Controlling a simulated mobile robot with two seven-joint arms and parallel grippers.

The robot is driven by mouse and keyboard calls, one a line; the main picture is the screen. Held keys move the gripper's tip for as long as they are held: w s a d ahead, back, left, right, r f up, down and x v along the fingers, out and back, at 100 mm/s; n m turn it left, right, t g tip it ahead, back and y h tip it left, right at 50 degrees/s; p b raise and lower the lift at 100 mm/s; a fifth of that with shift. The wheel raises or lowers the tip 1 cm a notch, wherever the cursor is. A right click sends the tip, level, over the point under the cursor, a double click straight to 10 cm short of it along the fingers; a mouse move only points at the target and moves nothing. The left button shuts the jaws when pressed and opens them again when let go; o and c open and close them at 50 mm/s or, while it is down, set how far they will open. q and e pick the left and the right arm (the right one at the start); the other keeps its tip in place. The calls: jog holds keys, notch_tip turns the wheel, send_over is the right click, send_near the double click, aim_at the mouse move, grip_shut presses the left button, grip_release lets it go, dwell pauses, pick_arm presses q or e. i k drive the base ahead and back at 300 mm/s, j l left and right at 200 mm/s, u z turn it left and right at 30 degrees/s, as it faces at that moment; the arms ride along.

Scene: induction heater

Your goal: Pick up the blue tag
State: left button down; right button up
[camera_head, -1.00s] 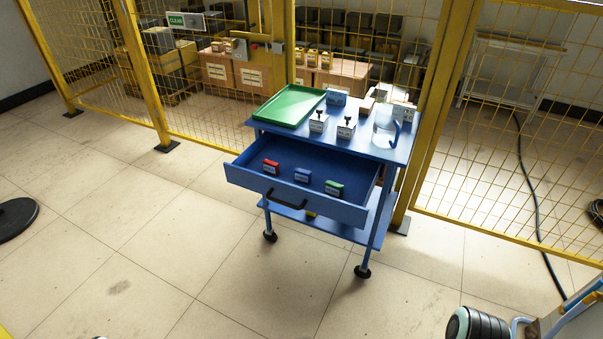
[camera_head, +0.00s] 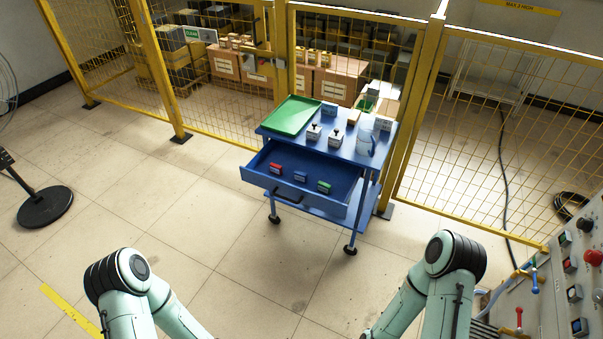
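The blue tag (camera_head: 300,176) lies in the open drawer (camera_head: 262,182) of a blue cart, in the middle of a row. A red tag (camera_head: 276,168) is on its left and a green tag (camera_head: 324,186) on its right. The drawer is pulled out toward me and has a dark handle. My two arms come in at the bottom of the head view, well short of the cart. Both grippers are below the picture edge and hidden.
Yellow mesh fencing (camera_head: 345,45) stands behind. A control panel (camera_head: 570,270) is at the right, a round black base (camera_head: 45,207) at the left. Floor before the cart is clear.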

aim_at(299, 176)
jog(key=i+l+u, duration=0.1)
jog(key=i+u, duration=0.2)
jog(key=i, duration=0.15)
jog(key=i+l+u, duration=0.25)
jog(key=i, duration=0.2)
